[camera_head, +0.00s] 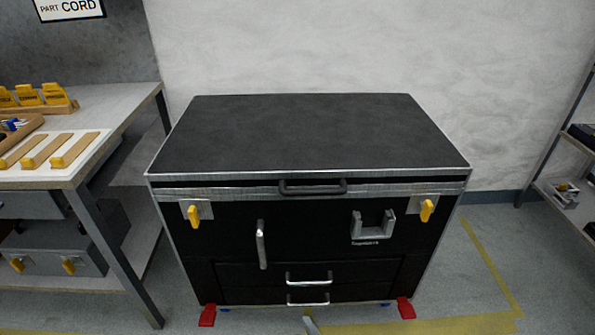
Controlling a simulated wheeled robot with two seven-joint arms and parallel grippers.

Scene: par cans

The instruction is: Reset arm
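Neither of my grippers shows clearly in the head view, and no arm crosses the scene. A small grey piece (311,325) pokes up at the bottom edge; I cannot tell what it belongs to. In front of me stands a large black case (310,135) with metal edges. Its lid is down, with a dark handle (313,187) at the front. Yellow latches sit at the left (194,212) and right (427,210) of its front. A vertical grey handle (262,245) and a grey bracket (373,226) are also on the front.
Two drawer handles (309,279) are low on the case, and red wedges (207,316) (406,308) lie at its feet. A workbench (110,99) with wooden, yellow-ended tools stands left. A shelf rack (553,190) stands right. Yellow tape (490,262) marks the floor.

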